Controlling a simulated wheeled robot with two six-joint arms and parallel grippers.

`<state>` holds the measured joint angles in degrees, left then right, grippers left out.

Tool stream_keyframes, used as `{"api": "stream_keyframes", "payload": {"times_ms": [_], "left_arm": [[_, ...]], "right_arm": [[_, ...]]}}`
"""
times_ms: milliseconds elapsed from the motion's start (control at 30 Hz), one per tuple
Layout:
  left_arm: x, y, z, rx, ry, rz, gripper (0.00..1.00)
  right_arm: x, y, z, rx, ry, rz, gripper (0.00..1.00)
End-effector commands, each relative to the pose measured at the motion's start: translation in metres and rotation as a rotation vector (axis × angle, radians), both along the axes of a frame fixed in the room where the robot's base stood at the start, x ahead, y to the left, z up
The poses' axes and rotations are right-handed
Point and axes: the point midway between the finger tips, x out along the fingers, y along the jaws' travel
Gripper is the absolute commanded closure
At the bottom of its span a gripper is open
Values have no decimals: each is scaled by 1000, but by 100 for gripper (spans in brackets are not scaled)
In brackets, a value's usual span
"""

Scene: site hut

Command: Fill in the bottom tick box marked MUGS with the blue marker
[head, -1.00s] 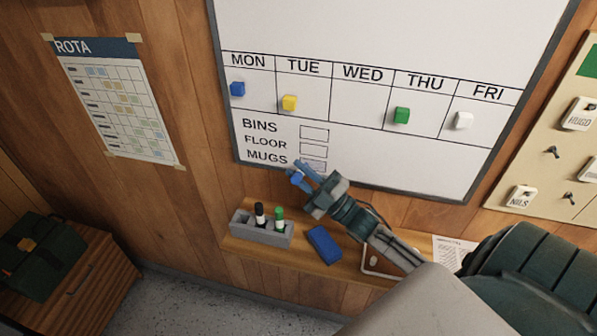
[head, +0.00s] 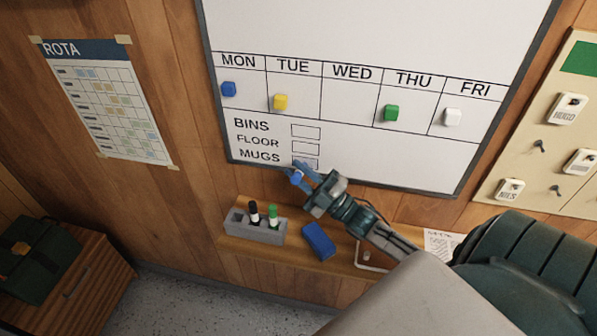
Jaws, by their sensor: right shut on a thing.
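The whiteboard (head: 380,160) carries three tick boxes at its lower left, labelled BINS, FLOOR and MUGS. The bottom tick box (head: 307,163) beside MUGS shows a faint bluish tint, and its lower part is partly hidden by the gripper. The BINS box (head: 306,131) and FLOOR box (head: 305,147) look blank. My right gripper (head: 301,176) is shut on the blue marker (head: 295,176), just below the MUGS box at the board's bottom edge. Whether the marker's tip touches the board cannot be told. My left gripper is not in view.
Below the board, a wooden shelf (head: 290,254) holds a grey holder (head: 256,231) with a black-capped marker (head: 253,213) and a green marker (head: 273,216), plus a blue eraser (head: 319,241). Coloured magnets sit in the day columns. A key board (head: 545,150) hangs at the right.

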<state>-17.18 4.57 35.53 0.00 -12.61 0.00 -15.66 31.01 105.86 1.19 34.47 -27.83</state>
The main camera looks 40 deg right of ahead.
Motion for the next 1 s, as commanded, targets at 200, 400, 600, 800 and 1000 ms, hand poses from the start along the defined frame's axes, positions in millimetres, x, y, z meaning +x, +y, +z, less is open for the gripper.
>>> {"api": "stream_keyframes", "payload": {"times_ms": [200,400,600,800,1000], "left_arm": [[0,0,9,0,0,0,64],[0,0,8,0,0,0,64],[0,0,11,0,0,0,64],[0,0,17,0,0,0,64],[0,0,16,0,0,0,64]], "right_arm": [[-5,-6,2,0,3,0,100],[-6,-7,0,0,1,0,100],[-8,-9,2,-1,2,0,100],[-12,-14,2,0,1,0,100],[-12,-14,1,0,1,0,100]]}}
